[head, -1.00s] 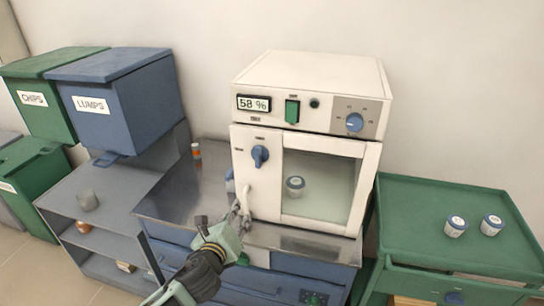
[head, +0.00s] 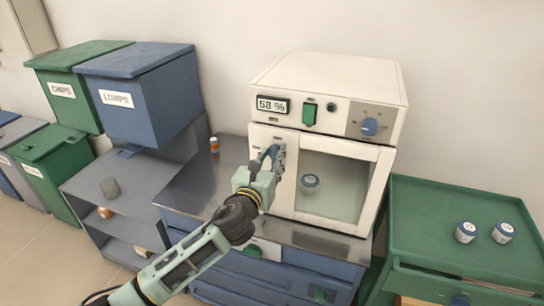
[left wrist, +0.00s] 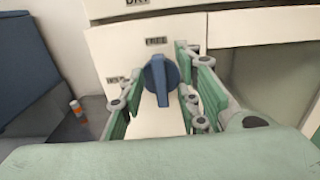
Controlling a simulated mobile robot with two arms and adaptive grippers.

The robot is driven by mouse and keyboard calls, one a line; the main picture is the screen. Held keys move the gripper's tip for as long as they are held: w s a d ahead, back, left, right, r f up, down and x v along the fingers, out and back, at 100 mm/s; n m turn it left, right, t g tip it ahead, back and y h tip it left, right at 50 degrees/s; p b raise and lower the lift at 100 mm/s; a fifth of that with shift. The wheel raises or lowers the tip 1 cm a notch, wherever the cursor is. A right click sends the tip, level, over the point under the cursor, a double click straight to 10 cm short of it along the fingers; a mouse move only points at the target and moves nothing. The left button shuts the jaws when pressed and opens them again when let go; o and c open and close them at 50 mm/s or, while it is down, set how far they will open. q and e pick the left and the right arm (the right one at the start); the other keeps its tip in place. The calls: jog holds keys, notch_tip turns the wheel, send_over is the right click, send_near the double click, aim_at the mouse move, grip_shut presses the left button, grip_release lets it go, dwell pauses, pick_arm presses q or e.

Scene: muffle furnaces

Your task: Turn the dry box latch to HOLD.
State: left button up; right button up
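The dry box (head: 325,85) is a cream cabinet with a windowed door and a display reading 58 %. Its latch is a blue knob (left wrist: 160,82) on the door's left part, with its grip bar upright, toward the upper label that seems to read FREE. Another label (left wrist: 115,78) at its left is hard to read. My left gripper (head: 270,160) is at the latch and mostly hides it in the head view. In the left wrist view its open fingers (left wrist: 158,90) stand on either side of the knob, with a gap visible on the left. My right gripper is out of view.
A blue-lidded jar (head: 310,183) shows through the door window. A small orange-banded vial (head: 214,146) stands on the metal bench at left. A green tray (head: 480,204) with two jars is at right. Blue LUMPS (head: 140,105) and green CHIPS bins are at left.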

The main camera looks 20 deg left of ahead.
pick_arm(q)
jog(key=shift+w, duration=0.1)
grip_shut()
jog(key=shift+a+n, duration=0.1)
jog(key=shift+n, duration=0.2)
jog(key=n, duration=0.2)
jog(key=shift+a+n, duration=0.1)
jog(key=shift+n, duration=0.2)
jog(key=n, duration=0.3)
jog(key=shift+a+f+n, duration=0.1)
jog(key=shift+a+n, duration=0.05)
jog(key=shift+n, duration=0.25)
jog(key=n, duration=0.7)
jog(key=f+n, duration=0.1)
jog(key=n, duration=0.2)
jog(key=shift+a+n, duration=0.3)
jog(key=shift+n, duration=0.1)
